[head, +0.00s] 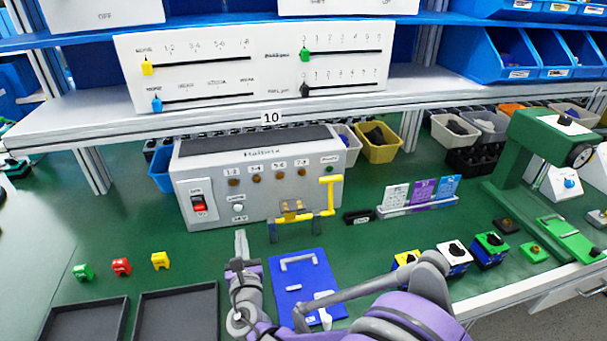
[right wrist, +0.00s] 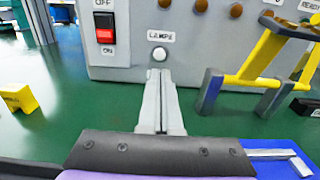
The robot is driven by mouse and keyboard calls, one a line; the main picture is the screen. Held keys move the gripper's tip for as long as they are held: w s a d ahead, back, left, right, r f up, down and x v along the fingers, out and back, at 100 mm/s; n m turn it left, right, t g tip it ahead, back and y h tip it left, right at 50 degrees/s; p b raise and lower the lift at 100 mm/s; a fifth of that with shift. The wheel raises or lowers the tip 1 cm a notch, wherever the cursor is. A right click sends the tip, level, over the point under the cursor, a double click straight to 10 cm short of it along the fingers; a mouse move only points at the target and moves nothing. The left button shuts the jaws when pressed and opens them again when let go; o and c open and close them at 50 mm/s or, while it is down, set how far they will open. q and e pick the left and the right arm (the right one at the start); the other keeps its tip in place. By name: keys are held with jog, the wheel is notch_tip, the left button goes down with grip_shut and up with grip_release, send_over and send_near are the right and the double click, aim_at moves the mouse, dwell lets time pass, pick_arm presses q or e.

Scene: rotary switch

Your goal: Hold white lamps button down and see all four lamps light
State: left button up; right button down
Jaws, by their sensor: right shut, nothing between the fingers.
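The grey tester box (head: 290,200) stands under the shelf. The button (right wrist: 159,54) also shows in the right wrist view, just beyond my fingertips. The four lamps (head: 256,178) in the row above look dull brown and unlit. My right gripper (head: 240,238) is shut and empty, pointing at the box front a little below the button; in the head view a gap shows between them. My left gripper is not in view.
A red rocker switch (head: 198,204) is left of the button. A yellow handle (head: 326,205) sticks out on the right. A blue mat (head: 305,270) lies in front, with black trays (head: 176,312) and small coloured blocks (head: 121,266) to the left. Green bench between is clear.

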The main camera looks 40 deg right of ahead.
jog(key=shift+v, duration=2.15)
